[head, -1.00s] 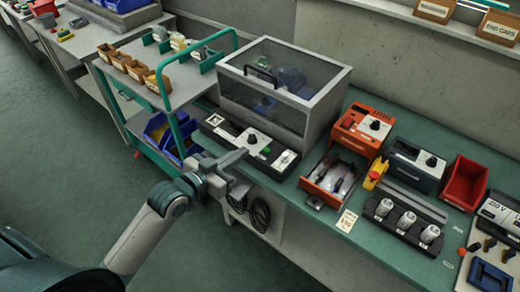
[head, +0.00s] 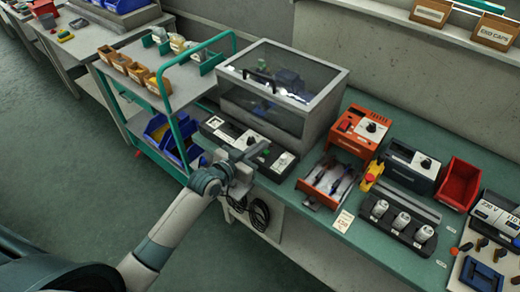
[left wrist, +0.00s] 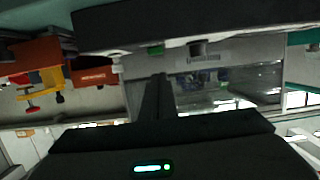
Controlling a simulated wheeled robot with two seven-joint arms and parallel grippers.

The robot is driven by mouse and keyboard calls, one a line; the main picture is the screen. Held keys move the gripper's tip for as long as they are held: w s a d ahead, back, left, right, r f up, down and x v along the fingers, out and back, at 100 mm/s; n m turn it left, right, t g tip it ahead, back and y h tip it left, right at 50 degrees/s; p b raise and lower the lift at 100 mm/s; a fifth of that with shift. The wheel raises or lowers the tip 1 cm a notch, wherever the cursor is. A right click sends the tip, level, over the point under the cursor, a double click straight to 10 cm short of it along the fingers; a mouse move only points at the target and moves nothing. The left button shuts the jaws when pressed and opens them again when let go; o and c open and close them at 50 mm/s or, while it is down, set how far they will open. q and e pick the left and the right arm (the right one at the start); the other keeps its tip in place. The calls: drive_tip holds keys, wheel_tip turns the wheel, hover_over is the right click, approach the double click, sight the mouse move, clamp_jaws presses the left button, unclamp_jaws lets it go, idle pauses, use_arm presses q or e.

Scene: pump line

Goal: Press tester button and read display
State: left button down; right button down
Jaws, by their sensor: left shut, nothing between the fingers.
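A long black unit with a pale control strip (head: 222,127) lies along the bench's front edge, before the clear-lidded enclosure. No readable display text shows. My right gripper is not in view.
The enclosure (head: 318,112) stands behind the unit. A green-framed cart (head: 180,125) is at left. To the right are an orange box (head: 352,140) with an open drawer (head: 318,203), a dark box (head: 400,178) and a red bin (head: 460,183).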

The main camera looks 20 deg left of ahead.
use_arm(q)
drive_tip(key=shift+f, duration=1.25)
drive_tip(key=shift+s, duration=0.1)
